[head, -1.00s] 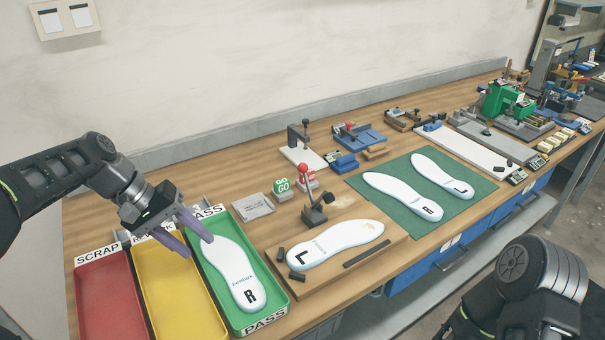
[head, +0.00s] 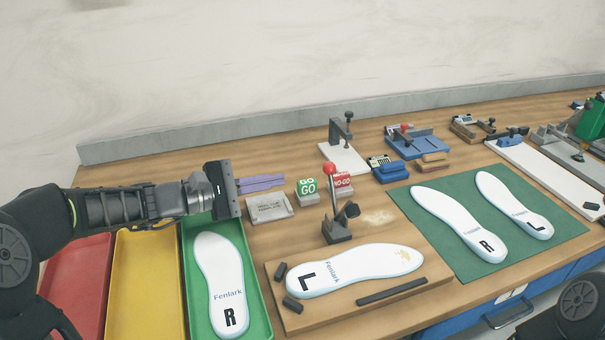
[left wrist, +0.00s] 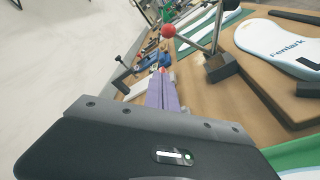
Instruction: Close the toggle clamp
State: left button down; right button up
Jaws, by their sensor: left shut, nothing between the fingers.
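The toggle clamp (head: 337,230) stands at the back edge of the wooden fixture board (head: 420,291). Its lever with a red ball knob (head: 330,168) points up, and its dark pressing tip is raised clear of the insole. The white insole marked L (head: 350,268) lies on the board under the clamp. My left gripper (head: 284,182) has its purple fingers together, empty, pointing right toward the lever, left of it and apart from it. In the left wrist view the fingers (left wrist: 163,92) and the red knob (left wrist: 168,31) both show. My right gripper is out of view.
Red, yellow and green trays (head: 262,312) stand at the left; the green one holds an insole marked R (head: 219,275). A grey plate (head: 268,208) and the GO (head: 307,188) and NO-GO (head: 342,183) blocks sit near the lever. A green mat (head: 560,240) with two insoles lies right.

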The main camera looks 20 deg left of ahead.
pick_arm(q)
jog(key=w+d+r+p, duration=0.1)
jog(key=w+d, duration=0.2)
jog(key=d, duration=0.5)
jog(key=shift+w+d+r, duration=0.2)
jog(key=shift+w+r, duration=0.05)
jog(key=shift+w, duration=0.1)
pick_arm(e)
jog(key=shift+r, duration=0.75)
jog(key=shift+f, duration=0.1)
